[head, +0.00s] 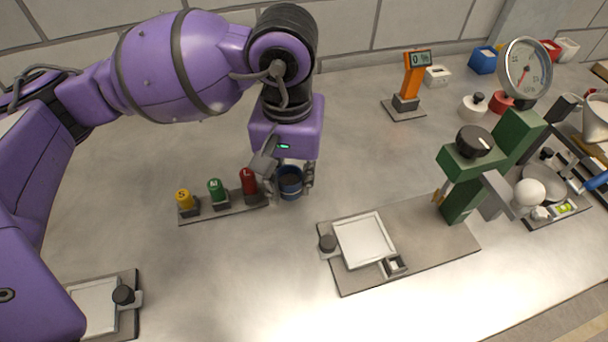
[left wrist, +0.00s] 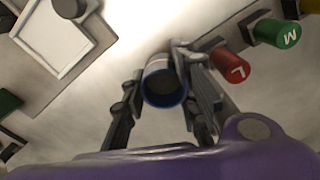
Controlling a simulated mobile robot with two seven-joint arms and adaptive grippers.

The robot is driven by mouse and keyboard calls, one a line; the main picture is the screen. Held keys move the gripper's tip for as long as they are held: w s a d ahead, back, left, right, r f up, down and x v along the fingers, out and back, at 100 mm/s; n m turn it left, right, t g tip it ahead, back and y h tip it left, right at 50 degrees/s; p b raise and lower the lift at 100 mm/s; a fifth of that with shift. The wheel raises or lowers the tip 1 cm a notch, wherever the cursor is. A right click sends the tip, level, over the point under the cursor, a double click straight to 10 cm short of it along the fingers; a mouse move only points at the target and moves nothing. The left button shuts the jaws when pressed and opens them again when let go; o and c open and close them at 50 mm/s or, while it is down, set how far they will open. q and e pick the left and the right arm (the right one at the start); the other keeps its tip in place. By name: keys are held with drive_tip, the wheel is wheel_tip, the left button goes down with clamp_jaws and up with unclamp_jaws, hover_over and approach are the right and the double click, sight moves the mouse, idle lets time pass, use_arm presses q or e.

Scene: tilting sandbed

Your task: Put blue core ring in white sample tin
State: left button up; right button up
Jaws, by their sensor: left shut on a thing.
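The blue core ring (head: 290,190) is a short cylinder with a blue rim and a dark inside. My left gripper (head: 288,178) is shut on it, with one finger on each side. The ring is upright, close to the right end of the size-marked rack; I cannot tell how far above the table it is. In the left wrist view the ring (left wrist: 163,84) sits between the fingers (left wrist: 160,95). A small round white tin (head: 473,106) with a dark knob-like top stands at the back right. I cannot tell whether it is the sample tin. My right gripper is not in view.
The rack (head: 222,211) holds yellow, green and red cylinders. A plate with a white square tray (head: 365,240) lies front right, beside a green press with a dial gauge (head: 525,70). An orange meter (head: 411,80) stands behind. The table between meter and tray is clear.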

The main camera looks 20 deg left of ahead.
sight(290, 202)
use_arm(q)
drive_tip(key=shift+a+f, duration=0.35)
drive_tip(key=shift+f, duration=1.7)
drive_tip(key=o, duration=0.6)
drive_tip(key=shift+f, duration=0.15)
drive_tip(key=shift+c, duration=0.2)
drive_tip(key=shift+o, duration=0.8)
